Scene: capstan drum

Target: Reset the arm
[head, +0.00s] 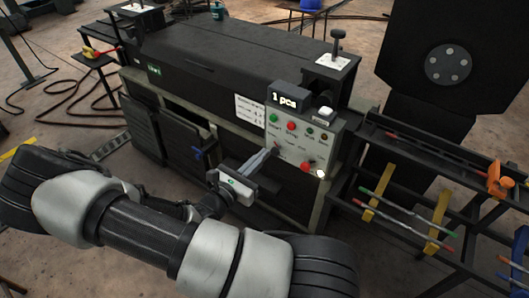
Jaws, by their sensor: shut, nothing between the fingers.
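My arm reaches across the lower left of the head view, its grey and black links in the foreground. My gripper (272,152) is at the end of it, in front of the machine's control panel. Its fingers point up and to the right and are shut with nothing held. The fingertips overlap the lower left of the control panel (298,140) in the picture; I cannot tell whether they touch it. The panel carries green and red buttons and a small display (289,100) reading "1 pcs".
A long dark machine (225,65) stands behind my gripper. A rack (455,185) with coloured rods is at the right, near a large dark plate (455,45). Cables (75,95) lie on the floor at the left. Open floor shows at the far left.

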